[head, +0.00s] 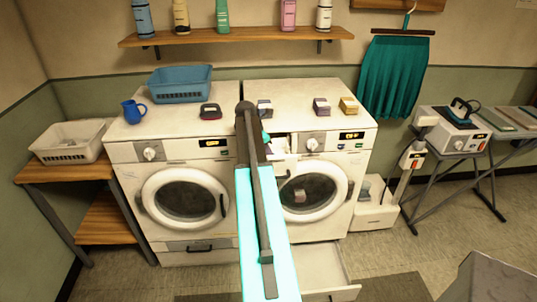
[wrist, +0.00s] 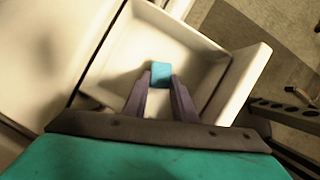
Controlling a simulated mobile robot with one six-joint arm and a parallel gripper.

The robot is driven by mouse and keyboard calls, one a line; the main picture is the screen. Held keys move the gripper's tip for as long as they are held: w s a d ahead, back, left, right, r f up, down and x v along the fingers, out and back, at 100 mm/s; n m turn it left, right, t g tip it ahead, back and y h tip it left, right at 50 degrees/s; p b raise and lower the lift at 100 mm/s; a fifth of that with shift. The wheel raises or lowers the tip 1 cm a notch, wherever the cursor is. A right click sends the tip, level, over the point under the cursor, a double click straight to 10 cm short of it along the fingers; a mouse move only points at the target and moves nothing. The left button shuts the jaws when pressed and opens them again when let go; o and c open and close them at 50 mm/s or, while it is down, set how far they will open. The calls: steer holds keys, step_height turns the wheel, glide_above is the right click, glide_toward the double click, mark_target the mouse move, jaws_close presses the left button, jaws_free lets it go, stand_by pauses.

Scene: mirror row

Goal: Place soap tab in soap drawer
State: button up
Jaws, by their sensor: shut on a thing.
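The soap tab, a small blue block (wrist: 160,72), sits between the fingertips of my gripper (wrist: 161,80) in the wrist view. My gripper is shut on it. The tab is over the inside of the open white soap drawer (wrist: 253,82); I cannot tell whether it touches the drawer floor. No other item shows inside the drawer. In the head view the soap drawer (head: 281,147) stands out at the top of the right washing machine (head: 345,165). My arm hides much of the gripper there, and the tab cannot be made out.
The left washer (head: 125,152) stands alongside. Its top holds a blue basket (head: 180,86) and blue jug (head: 132,112). Several small boxes, one yellow (head: 349,106), stand across the tops. A lower drawer (head: 330,270) is open. A shelf (head: 235,36) hangs above.

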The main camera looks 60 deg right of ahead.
steer(key=shift+f, duration=0.25)
steer(key=shift+f, duration=0.1)
steer(key=o, duration=1)
steer(key=shift+r, duration=0.2)
steer(key=shift+b+v, duration=1.65)
steer(key=shift+v, duration=4.3)
